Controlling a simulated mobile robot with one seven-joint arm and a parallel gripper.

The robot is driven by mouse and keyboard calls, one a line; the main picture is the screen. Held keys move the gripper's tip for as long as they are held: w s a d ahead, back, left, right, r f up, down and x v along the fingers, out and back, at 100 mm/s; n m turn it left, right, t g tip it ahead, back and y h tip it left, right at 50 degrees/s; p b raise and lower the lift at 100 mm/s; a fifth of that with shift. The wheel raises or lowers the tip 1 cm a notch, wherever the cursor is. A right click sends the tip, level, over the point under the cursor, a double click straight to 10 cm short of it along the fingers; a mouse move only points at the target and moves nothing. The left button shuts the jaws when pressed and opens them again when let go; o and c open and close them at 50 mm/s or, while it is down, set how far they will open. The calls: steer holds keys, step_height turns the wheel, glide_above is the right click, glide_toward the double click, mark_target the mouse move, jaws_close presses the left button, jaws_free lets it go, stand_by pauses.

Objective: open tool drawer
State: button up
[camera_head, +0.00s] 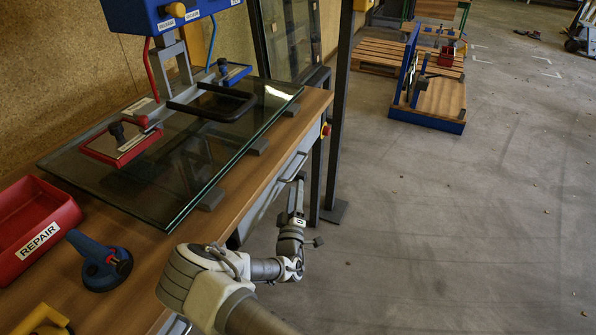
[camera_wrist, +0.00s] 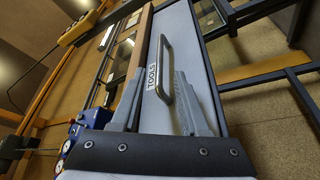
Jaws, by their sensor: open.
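The tool drawer is a closed grey front (camera_head: 262,204) under the edge of the wooden workbench. In the wrist view its face (camera_wrist: 200,60) carries a "TOOLS" label and a metal bar handle (camera_wrist: 166,75). The handle also shows in the head view (camera_head: 291,167). My gripper (camera_head: 298,182) is at the drawer front beside the handle. In the wrist view my gripper (camera_wrist: 161,78) is open, with one finger on each side of the handle's lower part. I cannot tell whether the fingers touch it or how deep it sits between them.
A glass pane (camera_head: 175,155) lies on the workbench (camera_head: 310,107) under a blue suction lifter (camera_head: 165,12). A red REPAIR bin (camera_head: 32,225) and a blue suction cup (camera_head: 100,262) are nearby. A dark post (camera_head: 338,110) stands close behind my gripper.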

mark_target(298, 167)
steer(key=b+x, duration=0.1)
steer(key=x, duration=0.7)
steer(key=shift+w, duration=0.35)
jaws_close()
stand_by(1.0)
